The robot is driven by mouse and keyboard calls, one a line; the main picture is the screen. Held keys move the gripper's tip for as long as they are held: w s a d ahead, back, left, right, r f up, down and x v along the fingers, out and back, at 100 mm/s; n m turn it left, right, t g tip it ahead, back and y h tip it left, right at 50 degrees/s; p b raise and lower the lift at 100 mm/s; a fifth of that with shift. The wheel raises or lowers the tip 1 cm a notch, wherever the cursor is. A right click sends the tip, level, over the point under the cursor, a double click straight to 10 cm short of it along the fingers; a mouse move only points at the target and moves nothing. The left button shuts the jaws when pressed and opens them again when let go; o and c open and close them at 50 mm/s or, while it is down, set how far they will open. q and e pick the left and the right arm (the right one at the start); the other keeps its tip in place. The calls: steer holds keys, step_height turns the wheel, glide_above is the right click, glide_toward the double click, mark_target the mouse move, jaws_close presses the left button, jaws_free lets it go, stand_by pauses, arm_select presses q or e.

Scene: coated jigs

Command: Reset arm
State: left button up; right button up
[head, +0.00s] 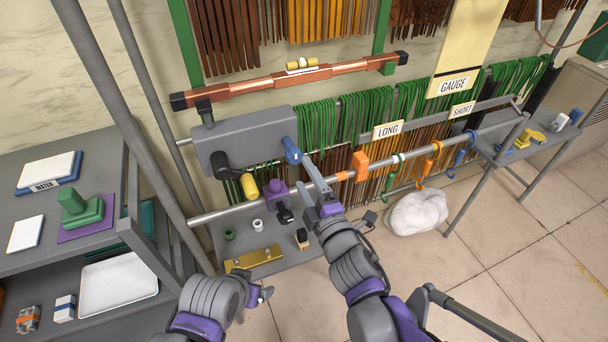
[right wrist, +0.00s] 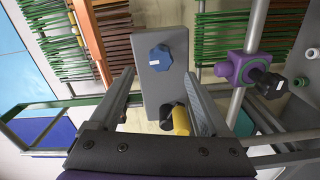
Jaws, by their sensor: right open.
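My right gripper (head: 312,178) is open and empty. In the head view it is in front of the rail, just right of the grey box (head: 250,138) and below its blue knob (head: 291,148). A black crank arm with a yellow grip (head: 249,186) hangs at the box's lower left. In the right wrist view, the blue knob (right wrist: 160,57) and yellow grip (right wrist: 181,120) show between the spread fingers (right wrist: 162,88), apparently beyond them; contact cannot be told. My left gripper (head: 265,293) is low in the head view, near the brass plate (head: 253,258); its jaws are unclear.
A horizontal rail (head: 400,160) carries a purple clamp (head: 277,193) and an orange block (head: 361,166). Green and brown strips hang behind it. A grey shelf (head: 30,267) stands left, a white bag (head: 416,212) lies on the floor. Open floor is at lower right.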

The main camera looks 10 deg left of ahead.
stand_by(0.3)
steer(key=s+d+f+m+g+h, duration=0.2)
steer(key=d+f+m+h, duration=0.25)
steer(key=d+m, duration=0.4)
steer(key=s+d+f+m+g+h, duration=0.1)
steer(key=s+d+f+m+h, duration=0.3)
steer(key=d, duration=0.8)
steer(key=s+d+f+m+g, duration=0.3)
steer(key=s+m, duration=0.2)
steer(key=s, duration=0.1)
steer(key=s+d+f+m+g+h, duration=0.1)
steer(key=s+d+f+m+g, duration=0.1)
steer(key=s+m, duration=0.3)
steer(key=shift+s+d+f+g+p, duration=0.4)
steer(key=shift+s+d+g, duration=0.45)
steer(key=shift+s, duration=0.2)
